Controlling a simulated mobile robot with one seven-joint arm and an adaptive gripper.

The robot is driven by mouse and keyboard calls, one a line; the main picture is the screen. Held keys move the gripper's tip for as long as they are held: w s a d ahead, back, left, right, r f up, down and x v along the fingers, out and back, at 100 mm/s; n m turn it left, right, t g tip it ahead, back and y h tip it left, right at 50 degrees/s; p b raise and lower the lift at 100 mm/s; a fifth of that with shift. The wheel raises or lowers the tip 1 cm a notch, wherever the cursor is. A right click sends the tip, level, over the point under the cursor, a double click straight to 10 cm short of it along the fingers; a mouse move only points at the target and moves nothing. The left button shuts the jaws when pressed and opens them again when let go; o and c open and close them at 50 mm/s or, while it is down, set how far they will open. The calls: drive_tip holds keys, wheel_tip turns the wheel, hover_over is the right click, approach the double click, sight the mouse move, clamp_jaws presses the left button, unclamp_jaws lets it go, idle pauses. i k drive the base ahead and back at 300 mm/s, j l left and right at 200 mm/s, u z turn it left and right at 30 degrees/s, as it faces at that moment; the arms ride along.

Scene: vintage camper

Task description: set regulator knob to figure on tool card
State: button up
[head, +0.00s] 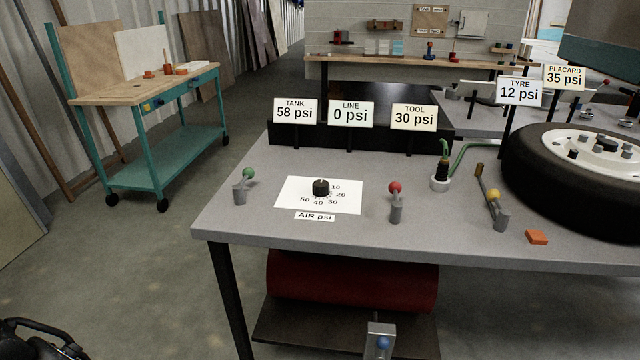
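The regulator knob (320,187) is a small black round knob on a white dial sheet (290,200) on the grey bench. Figures 10, 20, 30, 40 and 50 run around it from right to lower left. I cannot make out where the knob points. A label below reads AIR psi (314,216). The tool card (414,117) at the bench's back reads 30 psi. The line card (351,114) reads 0 psi and the tank card (295,111) reads 58 psi. A black part that looks like my gripper (42,340) is at the bottom left, cut off, far from the knob.
A green-balled lever (247,174) stands left of the dial and a red-balled lever (395,190) right of it. A yellow-balled lever (494,196), orange block (536,237) and tyre (560,190) are further right. A red tank (350,283) is under the bench.

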sight(320, 187)
drive_tip(key=z, duration=1.25)
drive_tip(key=u, duration=1.25)
drive_tip(key=i+j, duration=0.2)
drive_tip(key=i, duration=0.45)
drive_tip(key=i+j+u, duration=0.1)
drive_tip(key=i, duration=0.55)
drive_tip(key=j, duration=0.1)
